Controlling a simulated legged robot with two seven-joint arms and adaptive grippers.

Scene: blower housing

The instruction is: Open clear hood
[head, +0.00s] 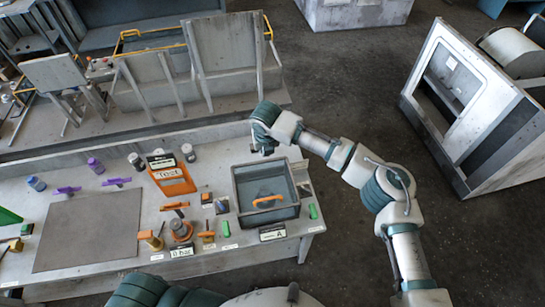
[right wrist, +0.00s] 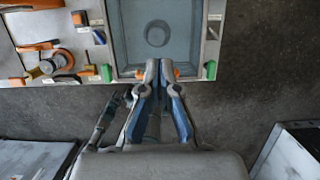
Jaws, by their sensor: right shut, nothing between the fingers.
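The clear hood (head: 262,182) lies flat and closed over a dark grey box on the workbench, with an orange handle (head: 269,202) near its front edge. In the right wrist view the hood (right wrist: 185,35) fills the top middle, with a round shape showing through it. My right gripper (right wrist: 159,66) is shut and empty. Its fingertips overlap the orange handle (right wrist: 168,73) in that view and partly hide it; I cannot tell if they touch. In the head view my right gripper (head: 262,150) hangs by the box's back edge, its fingers barely visible.
Green pieces (head: 313,211) flank the box's front. Left of it stand an orange Test sign (head: 171,174), an orange-based part (head: 181,231) and small tools. A dark mat (head: 88,230) lies further left. A white cabinet (head: 470,100) stands on the floor at right.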

